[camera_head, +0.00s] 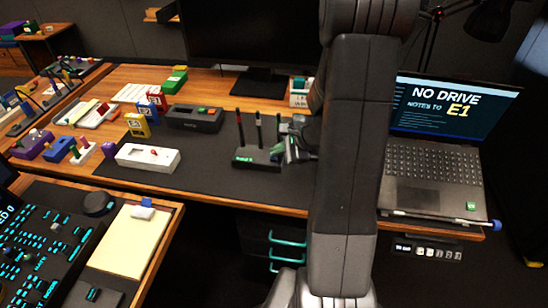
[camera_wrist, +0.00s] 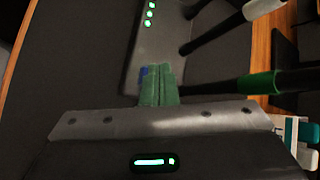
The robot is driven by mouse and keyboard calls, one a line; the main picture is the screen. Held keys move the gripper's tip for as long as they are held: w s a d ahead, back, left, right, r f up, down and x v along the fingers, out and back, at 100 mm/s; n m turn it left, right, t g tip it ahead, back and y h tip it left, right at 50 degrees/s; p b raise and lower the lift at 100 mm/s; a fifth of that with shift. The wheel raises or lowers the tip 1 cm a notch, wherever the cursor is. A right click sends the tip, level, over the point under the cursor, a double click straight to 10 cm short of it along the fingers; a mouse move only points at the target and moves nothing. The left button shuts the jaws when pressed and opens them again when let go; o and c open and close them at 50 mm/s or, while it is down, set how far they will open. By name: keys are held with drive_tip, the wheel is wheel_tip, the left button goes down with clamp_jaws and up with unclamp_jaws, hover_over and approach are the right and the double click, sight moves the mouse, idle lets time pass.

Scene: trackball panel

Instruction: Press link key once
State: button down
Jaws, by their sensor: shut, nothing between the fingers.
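A dark box with upright antennas (camera_head: 243,158) stands on the dark desk mat. Its small green lights face the front left. In the wrist view the box (camera_wrist: 165,35) shows a row of green lights. My gripper (camera_head: 278,151) is at the right end of the box. Its green fingers (camera_wrist: 159,70) are shut together and empty, with their tips over the box's top. A small blue key (camera_wrist: 143,72) shows right beside the fingertips, partly hidden by them. I cannot tell whether the fingers touch it, and I read no label on it.
The antennas (camera_wrist: 270,80) rise close to my gripper. A white switch box (camera_head: 135,158) and a dark box with coloured buttons (camera_head: 190,118) stand to the left. A laptop (camera_head: 435,150) is at the right. The mat between the boxes is clear.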

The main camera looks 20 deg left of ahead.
sight(277, 161)
drive_tip(key=shift+f+b, duration=0.4)
idle(0.6)
drive_tip(key=shift+r+p, duration=0.65)
drive_tip(key=shift+r, duration=0.2)
drive_tip(key=shift+r+p, duration=1.95)
drive_tip(key=shift+r, duration=0.6)
